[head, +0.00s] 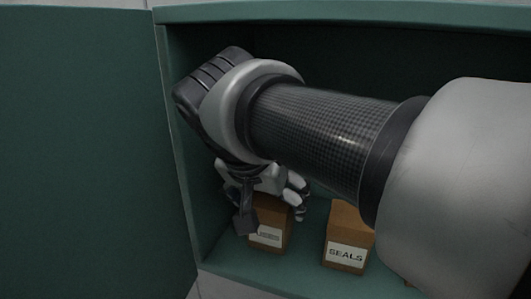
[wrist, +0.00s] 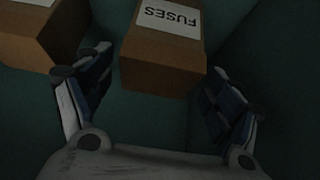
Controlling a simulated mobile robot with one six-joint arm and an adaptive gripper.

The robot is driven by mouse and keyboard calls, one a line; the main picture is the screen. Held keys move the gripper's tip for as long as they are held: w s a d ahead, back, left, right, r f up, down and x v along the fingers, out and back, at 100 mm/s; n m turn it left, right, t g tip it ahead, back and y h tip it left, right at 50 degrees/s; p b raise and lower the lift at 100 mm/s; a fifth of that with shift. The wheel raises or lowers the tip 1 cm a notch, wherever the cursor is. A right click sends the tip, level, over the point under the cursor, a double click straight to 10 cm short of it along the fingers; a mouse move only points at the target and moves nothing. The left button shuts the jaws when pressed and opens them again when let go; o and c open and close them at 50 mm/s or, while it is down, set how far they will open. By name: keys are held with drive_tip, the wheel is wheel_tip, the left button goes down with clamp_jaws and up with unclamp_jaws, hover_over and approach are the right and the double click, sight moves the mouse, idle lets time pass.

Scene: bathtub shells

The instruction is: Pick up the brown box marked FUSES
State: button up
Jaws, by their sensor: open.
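The brown box marked FUSES (wrist: 162,62) shows in the wrist view at the top middle, with its white label facing up in the picture. It sits between the two open fingers of my gripper (wrist: 155,95), near their tips. I see no clear contact with either finger. In the head view, my gripper (head: 270,208) is at a brown box (head: 272,236) on the left of the cabinet floor. The fingers and wrist hide part of that box, and its label is too blurred to read.
A brown box marked SEALS (head: 347,240) stands to the right on the cabinet floor. Another brown box (wrist: 40,35) is close to the left finger in the wrist view. The green cabinet's left wall (head: 185,150) is close to my gripper.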

drive_tip(key=b+x, duration=0.1)
drive_tip(key=x, duration=0.3)
drive_tip(key=shift+d+f+b, duration=0.2)
drive_tip(key=shift+f+b, duration=0.1)
drive_tip(key=shift+b, duration=0.1)
drive_tip(key=shift+w+f, duration=0.25)
drive_tip(key=shift+w, duration=0.1)
drive_tip(key=shift+c, duration=0.3)
drive_tip(key=shift+s+r, duration=0.1)
drive_tip(key=shift+s, duration=0.05)
drive_tip(key=shift+c, duration=0.7)
drive_tip(key=c, duration=1.1)
drive_tip(key=shift+r, duration=0.1)
